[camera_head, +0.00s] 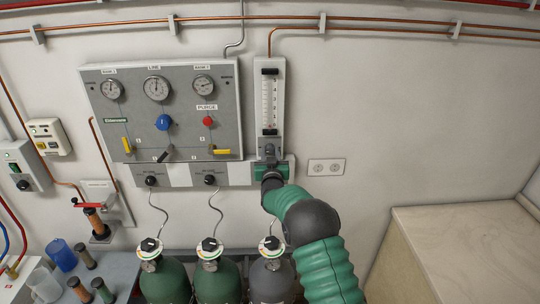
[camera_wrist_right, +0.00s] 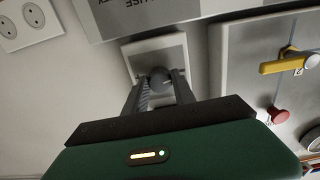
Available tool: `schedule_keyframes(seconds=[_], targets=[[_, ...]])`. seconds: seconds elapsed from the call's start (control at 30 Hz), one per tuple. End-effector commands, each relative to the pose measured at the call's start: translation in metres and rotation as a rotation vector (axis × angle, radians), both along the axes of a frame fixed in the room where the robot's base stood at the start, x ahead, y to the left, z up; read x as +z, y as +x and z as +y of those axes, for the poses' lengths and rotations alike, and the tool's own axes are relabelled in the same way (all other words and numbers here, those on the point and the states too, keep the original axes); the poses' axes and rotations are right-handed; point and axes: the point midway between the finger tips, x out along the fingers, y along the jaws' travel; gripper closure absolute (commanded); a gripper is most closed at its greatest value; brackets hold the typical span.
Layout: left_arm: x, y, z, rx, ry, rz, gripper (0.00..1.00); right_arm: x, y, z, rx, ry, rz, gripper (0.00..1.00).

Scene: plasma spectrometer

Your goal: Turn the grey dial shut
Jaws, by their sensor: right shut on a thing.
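The grey dial (camera_wrist_right: 158,74) sits on a pale square plate in the right wrist view, between my two right fingertips. In the head view it is at the foot of the flow meter (camera_head: 269,95), a white upright unit with a scaled glass tube, and is mostly hidden by my gripper. My right gripper (camera_head: 269,160) reaches up to it from below. In the right wrist view the right gripper (camera_wrist_right: 160,88) is shut on the dial, with a finger on each side. How far the dial is turned cannot be made out. My left gripper is not in view.
Left of the flow meter is a grey gauge panel (camera_head: 170,110) with a blue knob (camera_head: 163,122), a red knob (camera_head: 208,121) and yellow-handled valves. Several gas cylinders stand below. A wall outlet (camera_head: 326,167) is to the right, and a pale bench (camera_head: 465,240) is at the lower right.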

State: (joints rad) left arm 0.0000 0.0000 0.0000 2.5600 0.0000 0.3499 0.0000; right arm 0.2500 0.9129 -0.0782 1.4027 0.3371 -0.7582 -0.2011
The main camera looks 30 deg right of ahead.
Motion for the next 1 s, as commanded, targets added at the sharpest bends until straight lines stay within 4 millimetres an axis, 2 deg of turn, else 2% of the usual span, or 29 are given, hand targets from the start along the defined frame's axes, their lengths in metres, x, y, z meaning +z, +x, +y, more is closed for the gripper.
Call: schedule_keyframes(seconds=[0.1, 0.13, 0.27, 0.67, 0.77, 1.0], targets=[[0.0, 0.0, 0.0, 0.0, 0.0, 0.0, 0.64, 0.002, 0.0, -0.001, 0.0, -0.002, -0.002, 1.0], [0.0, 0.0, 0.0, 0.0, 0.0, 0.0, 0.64, 0.002, 0.0, -0.001, 0.0, -0.002, -0.002, 0.65], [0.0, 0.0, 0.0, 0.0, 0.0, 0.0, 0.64, 0.001, 0.0, 0.0, 0.0, -0.001, -0.002, 0.48], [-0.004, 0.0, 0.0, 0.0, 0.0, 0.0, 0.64, -0.001, -0.005, 0.004, 0.001, 0.0, -0.001, 0.47], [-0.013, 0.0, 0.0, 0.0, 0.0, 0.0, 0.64, -0.003, -0.019, 0.012, 0.001, 0.001, 0.0, 0.47], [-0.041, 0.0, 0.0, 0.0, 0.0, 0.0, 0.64, -0.005, -0.078, 0.046, 0.002, 0.001, -0.002, 0.47]])
